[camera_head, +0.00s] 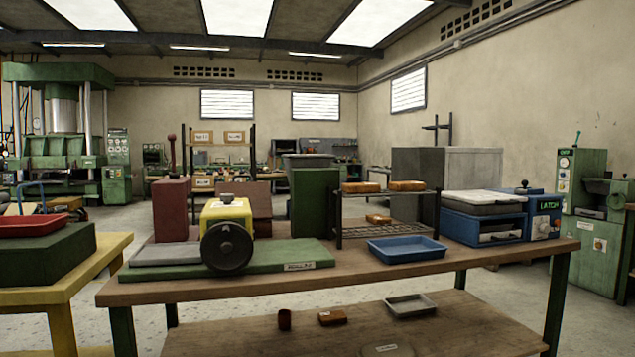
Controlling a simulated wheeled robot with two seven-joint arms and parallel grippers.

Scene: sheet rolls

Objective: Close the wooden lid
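Neither of my grippers is in view. A reddish-brown panel (262,202) stands tilted on the wooden workbench (400,268), behind the yellow sheet-roll machine (212,212). It may be the wooden lid, raised, but its lower part and whatever it is attached to are hidden by the machine. A blue press-like box (480,228) with a grey top (482,198) sits at the bench's right end. Its top looks lowered and does not look wooden.
The roll machine has a black handwheel (228,247) and a green base (300,254). A dark red block (171,210), green block (315,203), wire rack (388,232) and blue tray (405,248) crowd the bench. A yellow table (100,258) stands left.

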